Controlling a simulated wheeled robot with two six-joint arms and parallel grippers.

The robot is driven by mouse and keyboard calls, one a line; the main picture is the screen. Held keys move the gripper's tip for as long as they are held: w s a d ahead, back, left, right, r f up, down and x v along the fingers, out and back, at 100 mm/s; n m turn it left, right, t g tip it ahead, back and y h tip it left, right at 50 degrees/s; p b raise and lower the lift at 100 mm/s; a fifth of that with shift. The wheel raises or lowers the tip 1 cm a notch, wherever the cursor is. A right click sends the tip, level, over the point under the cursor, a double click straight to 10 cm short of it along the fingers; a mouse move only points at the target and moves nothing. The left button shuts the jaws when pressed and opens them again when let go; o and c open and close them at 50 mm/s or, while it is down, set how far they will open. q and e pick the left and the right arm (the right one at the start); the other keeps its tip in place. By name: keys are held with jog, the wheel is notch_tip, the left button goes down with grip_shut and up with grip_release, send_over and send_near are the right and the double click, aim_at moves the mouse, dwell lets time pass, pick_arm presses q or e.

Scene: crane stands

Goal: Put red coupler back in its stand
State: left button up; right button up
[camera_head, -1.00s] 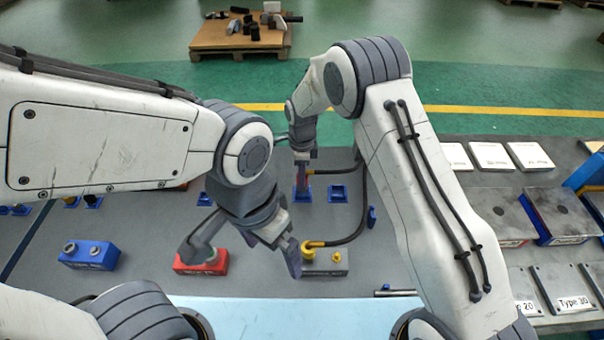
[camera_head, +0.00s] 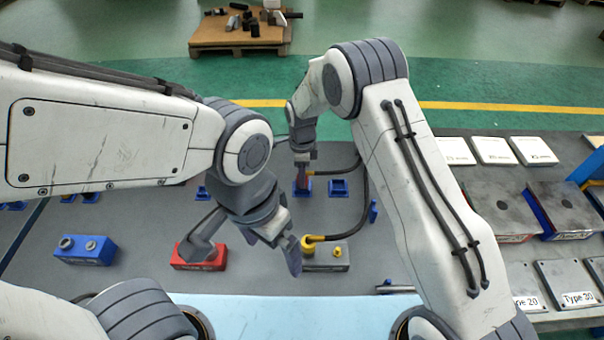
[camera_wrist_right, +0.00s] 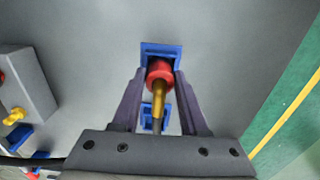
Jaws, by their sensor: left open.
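The red coupler (camera_wrist_right: 160,72) has a yellow stem and shows between my right gripper's fingers (camera_wrist_right: 160,84) in the right wrist view. The fingers close in on its two sides. The coupler is at a blue stand (camera_wrist_right: 160,48); how deeply it sits in it I cannot tell. In the head view my right gripper (camera_head: 302,175) is over that blue stand (camera_head: 302,190), largely hiding the coupler. My left gripper (camera_head: 245,250) is open and empty, its fingers wide apart, one in front of a red block (camera_head: 212,262).
A black hose (camera_head: 352,225) runs from the coupler to a yellow fitting on a grey block (camera_head: 328,262). An empty blue stand (camera_head: 339,188) is to the right. A blue block (camera_head: 85,252) stands at left. Stands with labelled plates (camera_head: 500,150) fill the right side.

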jog(key=o, duration=0.4)
jog(key=shift+r, duration=0.15)
jog(key=shift+r+p, duration=1.8)
jog(key=shift+r, duration=0.65)
